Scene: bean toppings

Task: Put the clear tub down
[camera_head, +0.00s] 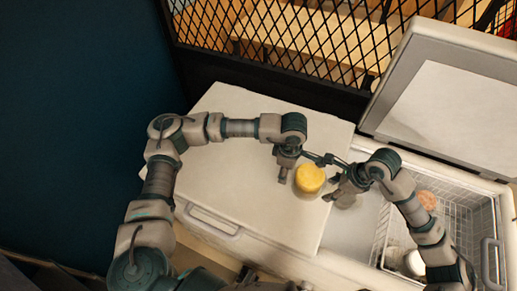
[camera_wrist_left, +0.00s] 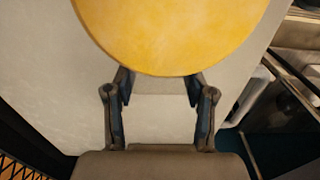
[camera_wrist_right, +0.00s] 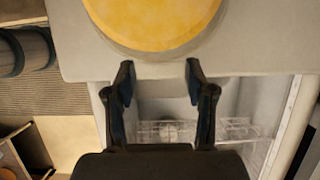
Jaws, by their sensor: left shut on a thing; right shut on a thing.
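The tub shows as a round yellow top (camera_head: 310,178) over the closed white lid near its right edge; its clear sides are hard to make out. My left gripper (camera_head: 287,170) is at its left side and my right gripper (camera_head: 336,190) at its right side, both shut on it. The yellow top fills the upper part of the left wrist view (camera_wrist_left: 170,30), beyond the fingers (camera_wrist_left: 158,95). It also shows in the right wrist view (camera_wrist_right: 152,20), above the fingers (camera_wrist_right: 158,78). I cannot tell whether its base touches the lid.
The closed white lid (camera_head: 235,160) is a wide, clear surface left of the tub. To the right, the chest is open, with a wire basket (camera_head: 455,215) holding a few items. A raised lid (camera_head: 450,100) and a black mesh fence (camera_head: 300,40) stand behind.

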